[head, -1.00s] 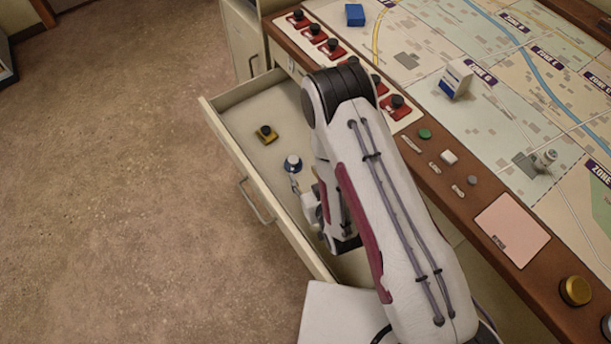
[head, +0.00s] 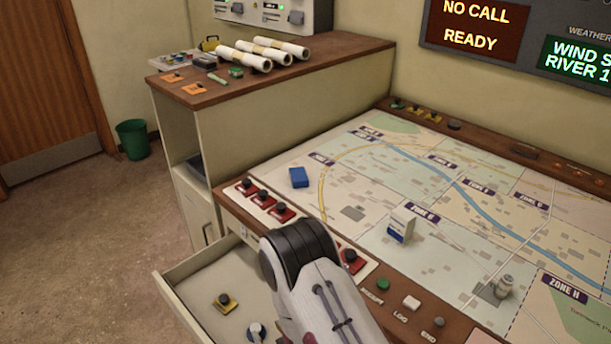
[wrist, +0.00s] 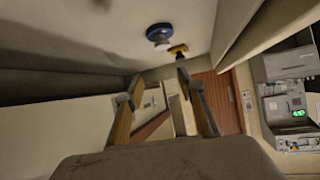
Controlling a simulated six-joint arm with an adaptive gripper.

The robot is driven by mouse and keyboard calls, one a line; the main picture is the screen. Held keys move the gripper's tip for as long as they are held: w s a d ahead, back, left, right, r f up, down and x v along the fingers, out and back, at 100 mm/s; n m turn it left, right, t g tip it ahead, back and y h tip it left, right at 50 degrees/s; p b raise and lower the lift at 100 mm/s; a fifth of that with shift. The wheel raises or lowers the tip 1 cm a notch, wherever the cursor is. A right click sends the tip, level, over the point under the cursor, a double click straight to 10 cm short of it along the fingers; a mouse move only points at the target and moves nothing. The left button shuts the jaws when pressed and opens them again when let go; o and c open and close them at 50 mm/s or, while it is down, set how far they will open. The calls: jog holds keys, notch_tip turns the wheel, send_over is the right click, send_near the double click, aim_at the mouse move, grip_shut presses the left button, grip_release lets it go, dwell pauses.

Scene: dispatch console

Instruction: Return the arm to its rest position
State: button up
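My gripper (wrist: 160,92) shows in the wrist view with its two fingers spread apart and nothing between them. My arm (head: 312,275) reaches over the drawer's right side in the head view, and the gripper itself is below that picture's edge. The drawer (head: 178,298) is pulled out. In it lie a yellow piece with a black knob (head: 225,302) and a blue-and-white round piece (head: 256,331). In the wrist view the round piece (wrist: 160,34) and the yellow piece (wrist: 178,50) appear beyond the fingertips, apart from them.
The map table (head: 375,185) carries a blue block (head: 299,177), a white-and-blue box (head: 400,226) and a small metallic cylinder (head: 505,286). Red switches (head: 263,199) line its near edge, close to my arm. A side cabinet (head: 290,100) holds paper rolls (head: 262,54).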

jog(key=w+d+r+m+h, duration=0.1)
jog(key=w+d+r, duration=0.15)
jog(key=r, duration=0.45)
jog(key=w+d+r+g+h, duration=0.1)
jog(key=d+r, duration=0.2)
jog(key=r, duration=0.4)
jog(key=w+d+r+m+h, duration=0.1)
jog(key=w+d+r, duration=0.15)
jog(key=r, duration=0.45)
jog(key=s+d+r+m+g+h, duration=0.1)
jog(key=s+d+r+m, duration=0.1)
jog(key=s+d+r, duration=0.7)
jog(key=s+d+r+g, duration=0.1)
jog(key=s+d+r, duration=0.2)
jog(key=s, duration=0.4)
jog(key=s+d+r+m+h, duration=0.1)
jog(key=s+d+r, duration=0.2)
jog(key=s, duration=0.4)
jog(key=s+d+r+m+g+h, duration=0.1)
jog(key=s+d+r, duration=0.2)
jog(key=s, duration=0.4)
jog(key=shift+s+d+r+g, duration=0.3)
jog(key=shift+s+d+r, duration=0.05)
jog(key=shift+r, duration=0.25)
